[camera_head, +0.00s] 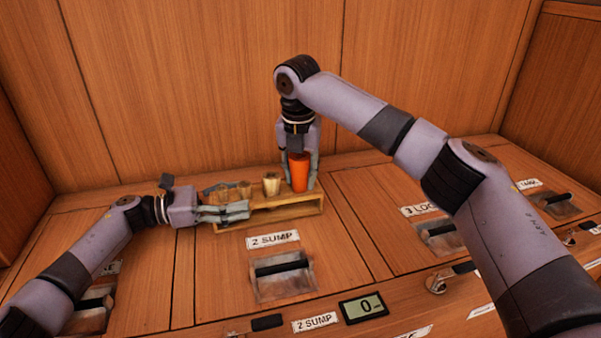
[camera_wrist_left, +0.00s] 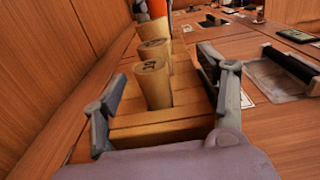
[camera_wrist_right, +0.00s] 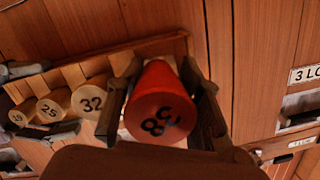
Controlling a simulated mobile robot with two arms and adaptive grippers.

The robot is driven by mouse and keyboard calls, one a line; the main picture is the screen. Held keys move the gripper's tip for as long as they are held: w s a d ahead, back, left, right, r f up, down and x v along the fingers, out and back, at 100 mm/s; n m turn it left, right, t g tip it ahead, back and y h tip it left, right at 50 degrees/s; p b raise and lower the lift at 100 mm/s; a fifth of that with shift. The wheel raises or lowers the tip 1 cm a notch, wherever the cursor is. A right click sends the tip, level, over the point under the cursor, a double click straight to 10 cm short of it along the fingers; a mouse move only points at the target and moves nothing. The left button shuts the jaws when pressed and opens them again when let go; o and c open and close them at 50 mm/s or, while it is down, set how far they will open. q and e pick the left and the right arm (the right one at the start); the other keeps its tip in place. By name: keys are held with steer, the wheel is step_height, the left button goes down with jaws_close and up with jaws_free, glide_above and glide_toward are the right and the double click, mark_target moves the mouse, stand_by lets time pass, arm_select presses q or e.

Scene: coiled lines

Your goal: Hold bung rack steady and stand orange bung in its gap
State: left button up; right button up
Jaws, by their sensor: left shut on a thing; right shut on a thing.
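The bung rack (camera_head: 290,212) is a low wooden block on the counter by the back wall; it also shows in the left wrist view (camera_wrist_left: 165,127). My left gripper (camera_head: 246,210) is shut on the rack's left end, one finger on each side (camera_wrist_left: 165,95). The orange bung (camera_head: 299,172), marked 38 in the right wrist view (camera_wrist_right: 160,105), is upright at the rack's right end. My right gripper (camera_head: 301,170) comes from above and is shut on it. Whether the bung's base touches the rack is hidden. Several pale wooden bungs (camera_head: 271,184) stand in a row to its left.
In the right wrist view the pale bungs are marked 32 (camera_wrist_right: 90,101), 25 (camera_wrist_right: 52,106) and 19. A recessed handle (camera_head: 283,272) and a "2 SUMP" label (camera_head: 273,240) lie in front of the rack. A display (camera_head: 363,307) reads 0. Bare counter lies right of the rack.

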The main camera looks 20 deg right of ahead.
steer(key=shift+f, duration=0.4)
steer(key=shift+r, duration=0.45)
stand_by(0.6)
steer(key=shift+f, duration=0.45)
stand_by(3.0)
steer(key=shift+r, duration=0.45)
stand_by(0.9)
steer(key=o, duration=1.3)
steer(key=shift+o, duration=0.2)
steer(key=o, duration=0.3)
